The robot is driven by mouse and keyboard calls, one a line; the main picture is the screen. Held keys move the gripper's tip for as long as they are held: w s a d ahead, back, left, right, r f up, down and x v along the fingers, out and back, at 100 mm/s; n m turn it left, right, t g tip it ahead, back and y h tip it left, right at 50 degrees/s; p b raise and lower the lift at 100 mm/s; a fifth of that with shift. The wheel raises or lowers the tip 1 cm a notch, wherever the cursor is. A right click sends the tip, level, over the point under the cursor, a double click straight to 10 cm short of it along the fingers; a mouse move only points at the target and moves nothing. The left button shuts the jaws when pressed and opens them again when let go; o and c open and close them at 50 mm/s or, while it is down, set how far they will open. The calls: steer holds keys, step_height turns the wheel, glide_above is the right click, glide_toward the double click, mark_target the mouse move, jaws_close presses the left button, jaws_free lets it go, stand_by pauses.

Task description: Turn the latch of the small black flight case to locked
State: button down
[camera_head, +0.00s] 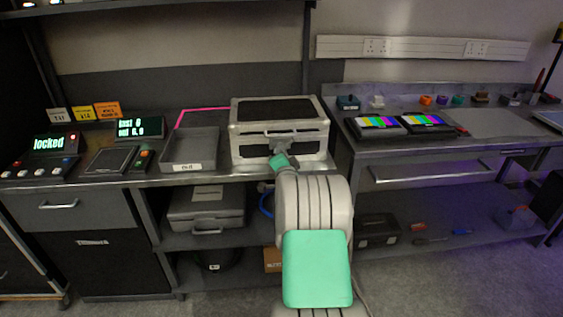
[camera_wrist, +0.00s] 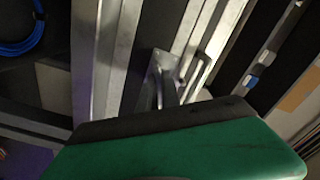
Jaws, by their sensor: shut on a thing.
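The small black flight case (camera_head: 278,110) has black panels and pale metal edges and corners. It stands on the bench in the head view, lid down, with a handle along its front. My gripper (camera_head: 281,149) is at the middle of the case's front and is shut on the latch there. The wrist view shows the case's metal edging (camera_wrist: 108,50) close up, with a grey metal piece at the latch (camera_wrist: 162,75) just beyond my green gripper body. The fingertips and the latch's angle are largely hidden, so I cannot tell how far it is turned.
A grey tray (camera_head: 190,150) stands just left of the case. A small display (camera_head: 50,144) at the far left reads "locked". A grey case (camera_head: 207,207) and a dark case (camera_head: 377,231) sit on lower shelves. The right bench (camera_head: 400,148) holds colour-bar screens.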

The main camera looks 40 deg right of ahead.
steer(key=n+b, duration=0.2)
steer(key=b, duration=0.1)
steer(key=n+b, duration=0.5)
steer(key=b, duration=0.1)
steer(key=shift+f, duration=0.35)
steer(key=n+b, duration=0.2)
steer(key=b, duration=0.1)
steer(key=shift+n, duration=0.4)
steer(key=shift+r+n+b, duration=0.2)
steer(key=shift+n+b, duration=0.7)
steer(key=shift+b, duration=0.05)
steer(key=c, duration=1.6)
jaws_free()
steer(key=shift+r, duration=0.15)
steer(key=shift+o, duration=0.2)
steer(key=v, duration=0.7)
steer(key=shift+s+a, duration=0.3)
